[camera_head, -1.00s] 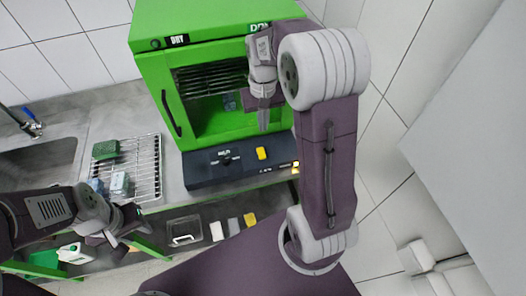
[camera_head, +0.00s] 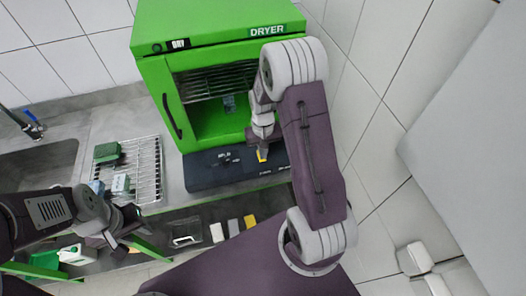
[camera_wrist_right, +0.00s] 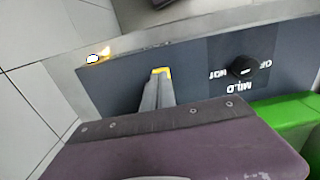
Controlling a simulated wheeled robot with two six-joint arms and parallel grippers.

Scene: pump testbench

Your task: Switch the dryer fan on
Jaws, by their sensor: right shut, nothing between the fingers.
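The green dryer (camera_head: 215,22) stands at the back with its dark control panel (camera_head: 205,178) at its front foot. A yellow switch (camera_head: 262,156) on the panel is mostly covered by my right gripper (camera_head: 261,148). In the right wrist view the shut, empty fingers (camera_wrist_right: 159,80) meet the yellow switch (camera_wrist_right: 162,70); only its edge shows, and I cannot tell whether they touch it. A black knob (camera_wrist_right: 245,68) sits beside it, and a small glowing lamp (camera_wrist_right: 98,56) is at the panel's other end. My left gripper (camera_head: 124,229) hangs lower left, away from the panel; its jaw opening is unclear.
A wire rack (camera_head: 146,165) with a green block (camera_head: 107,152) and small pale blocks lies left of the panel, beside a sink (camera_head: 38,163). A lower shelf holds a clear tray (camera_head: 184,232) and several small blocks. A tiled wall stands close on the right.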

